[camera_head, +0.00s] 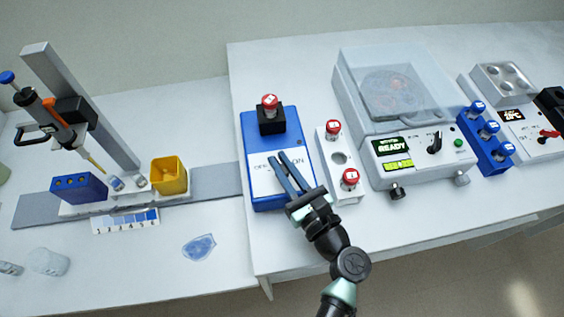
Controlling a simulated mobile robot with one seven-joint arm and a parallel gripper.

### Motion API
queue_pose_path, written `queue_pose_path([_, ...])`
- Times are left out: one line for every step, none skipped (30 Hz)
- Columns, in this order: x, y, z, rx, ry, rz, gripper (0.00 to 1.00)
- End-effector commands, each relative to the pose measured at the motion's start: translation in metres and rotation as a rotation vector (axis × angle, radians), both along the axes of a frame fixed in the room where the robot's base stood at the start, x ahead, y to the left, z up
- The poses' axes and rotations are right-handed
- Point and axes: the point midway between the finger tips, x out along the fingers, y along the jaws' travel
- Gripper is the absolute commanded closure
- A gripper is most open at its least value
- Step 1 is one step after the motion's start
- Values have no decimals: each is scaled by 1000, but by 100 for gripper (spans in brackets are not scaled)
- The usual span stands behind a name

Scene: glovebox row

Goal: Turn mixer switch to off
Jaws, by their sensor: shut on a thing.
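The mixer (262,128) is a blue box with a black holder on top and a white front panel. The panel has OFF lettering at its left and ON lettering at its right. My gripper (277,158) reaches up from the lower right, with its two blue fingers over the middle of this panel. The fingers are shut on the mixer switch between the two labels. The switch is mostly hidden by the fingers, so I cannot tell which way it points. A red-capped tube (269,101) stands in the black holder.
Right of the mixer, a white rack (339,185) holds two red-capped tubes. Beyond it are a centrifuge (425,160) reading READY, a blue rack (485,140) and a heating block (503,78). At left are a pipette stand (75,95) and a yellow cup (169,177).

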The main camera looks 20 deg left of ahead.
Motion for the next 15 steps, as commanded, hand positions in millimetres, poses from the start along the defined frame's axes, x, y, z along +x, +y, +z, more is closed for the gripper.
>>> queue_pose_path([1,-1,0,1,-1,11,100])
queue_pose_path([1,-1,0,1,-1,22,100])
queue_pose_path([1,-1,1,1,-2,38,100])
queue_pose_path([2,-1,1,2,-3,51,100])
queue_pose_path([2,-1,0,2,-1,67,100])
queue_pose_path([2,-1,1,2,-3,89,100])
queue_pose_path([2,-2,0,2,-2,107,100])
queue_pose_path([3,-2,1,2,-2,126,100])
queue_pose_path([3,-2,0,2,-2,154,100])
queue_pose_path([3,-2,0,2,-2,175,100])
queue_pose_path([3,-2,0,2,-3,196,100])
queue_pose_path([3,-2,0,2,-2,222,100])
queue_pose_path([3,-2,0,2,-3,243,100])
queue_pose_path([3,-2,0,2,-2,263,100])
queue_pose_path([3,-2,-1,2,-2,291,100])
